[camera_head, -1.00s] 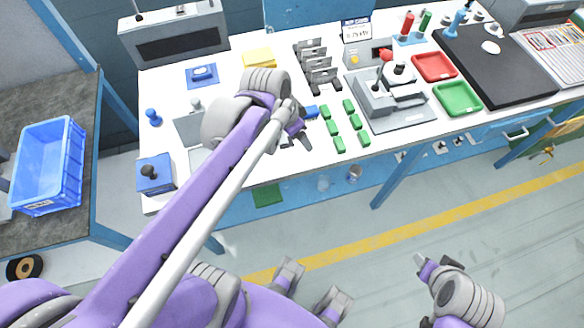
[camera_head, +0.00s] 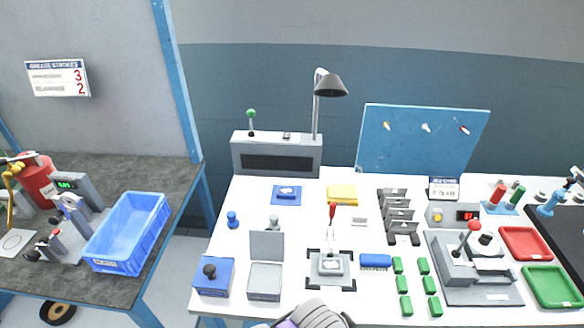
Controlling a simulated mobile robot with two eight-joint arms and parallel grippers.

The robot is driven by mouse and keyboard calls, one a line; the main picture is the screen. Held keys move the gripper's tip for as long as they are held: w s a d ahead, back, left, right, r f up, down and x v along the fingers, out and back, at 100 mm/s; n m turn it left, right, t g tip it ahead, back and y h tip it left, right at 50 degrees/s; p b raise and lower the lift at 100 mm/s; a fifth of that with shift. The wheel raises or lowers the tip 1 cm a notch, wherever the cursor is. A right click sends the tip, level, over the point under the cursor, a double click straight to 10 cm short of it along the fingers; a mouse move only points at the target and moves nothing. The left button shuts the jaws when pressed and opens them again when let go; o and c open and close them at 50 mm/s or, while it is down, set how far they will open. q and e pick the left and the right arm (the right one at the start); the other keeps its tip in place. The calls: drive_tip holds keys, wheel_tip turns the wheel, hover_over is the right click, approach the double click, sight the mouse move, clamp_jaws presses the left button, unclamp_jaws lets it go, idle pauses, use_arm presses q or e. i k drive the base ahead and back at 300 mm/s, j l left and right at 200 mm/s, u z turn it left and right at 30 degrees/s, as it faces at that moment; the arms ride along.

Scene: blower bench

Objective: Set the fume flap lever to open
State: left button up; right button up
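The likely fume flap lever (camera_head: 251,119) is a thin upright stalk with a green knob on top of the grey box (camera_head: 277,155) at the back left of the bench. The box has a dark slot in its front face, and a black-shaded lamp (camera_head: 329,88) rises from its right end. I see no legible label on the lever. A ribbed grey and purple part of my arm shows at the bottom edge. The fingers of both grippers are out of view. Nothing touches the lever.
Upright red-handled lever (camera_head: 332,213) stands on a fixture mid-bench. A blue pegboard (camera_head: 424,140) stands right of the lamp. Blue pad (camera_head: 286,195) and yellow block (camera_head: 342,194) lie in front of the box. A blue bin (camera_head: 128,232) is on the left side table.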

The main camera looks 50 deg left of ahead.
sight(251, 113)
drive_tip(key=u, duration=2.15)
